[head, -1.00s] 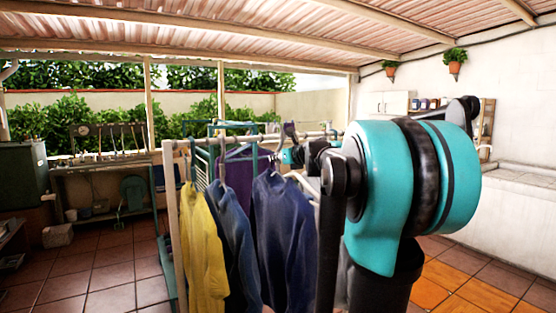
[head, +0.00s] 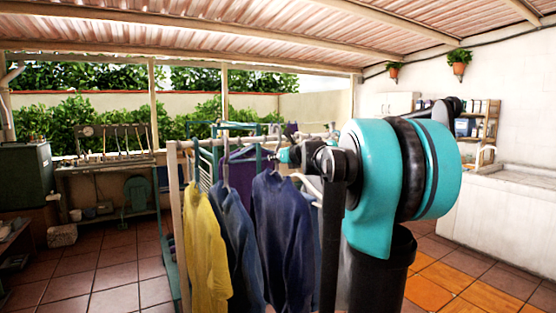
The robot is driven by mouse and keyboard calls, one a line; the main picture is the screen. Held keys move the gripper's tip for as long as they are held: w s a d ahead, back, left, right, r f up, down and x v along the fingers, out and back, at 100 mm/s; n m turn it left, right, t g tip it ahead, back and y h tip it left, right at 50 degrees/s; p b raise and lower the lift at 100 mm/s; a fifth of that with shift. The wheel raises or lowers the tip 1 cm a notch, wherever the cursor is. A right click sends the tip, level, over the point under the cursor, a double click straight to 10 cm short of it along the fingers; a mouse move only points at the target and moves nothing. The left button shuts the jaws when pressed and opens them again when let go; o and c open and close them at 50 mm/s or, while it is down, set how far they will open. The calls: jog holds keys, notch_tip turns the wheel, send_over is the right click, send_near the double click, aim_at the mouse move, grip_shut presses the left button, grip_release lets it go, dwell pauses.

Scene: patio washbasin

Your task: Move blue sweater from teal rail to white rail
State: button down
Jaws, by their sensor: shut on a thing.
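The blue sweater (head: 282,235), dark navy, hangs upright from a hanger on the right of the row of clothes. My gripper (head: 276,158) is at the top of its hanger, level with the white rail, and is shut on the hanger; its fingertips are small and partly hidden. The white rail (head: 176,200) stands in front, its top bar running back to the right. The teal rail (head: 221,128) stands behind it, mostly hidden by clothes. I cannot tell whether the hanger's hook touches the white bar.
A yellow sweater (head: 206,250) and another dark blue garment (head: 238,245) hang close on the left. A purple garment (head: 242,168) hangs behind. A workbench (head: 105,165) stands at the back left, a basin counter (head: 500,205) at the right. Tiled floor is free at left.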

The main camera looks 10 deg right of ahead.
jog(key=shift+w+a, duration=0.1)
jog(key=shift+w, duration=0.3)
jog(key=shift+f, duration=1.25)
jog(key=c, duration=1.5)
grip_release()
jog(key=shift+f, duration=0.1)
jog(key=shift+s+f+v, duration=0.1)
jog(key=shift+f+v, duration=0.35)
jog(key=shift+v, duration=1.5)
jog(key=shift+s+f+v, duration=0.1)
jog(key=shift+f+v, duration=0.35)
jog(key=shift+v, duration=1.5)
jog(key=shift+s+f+v, duration=0.1)
jog(key=shift+f+v, duration=0.35)
jog(key=shift+v, duration=1.55)
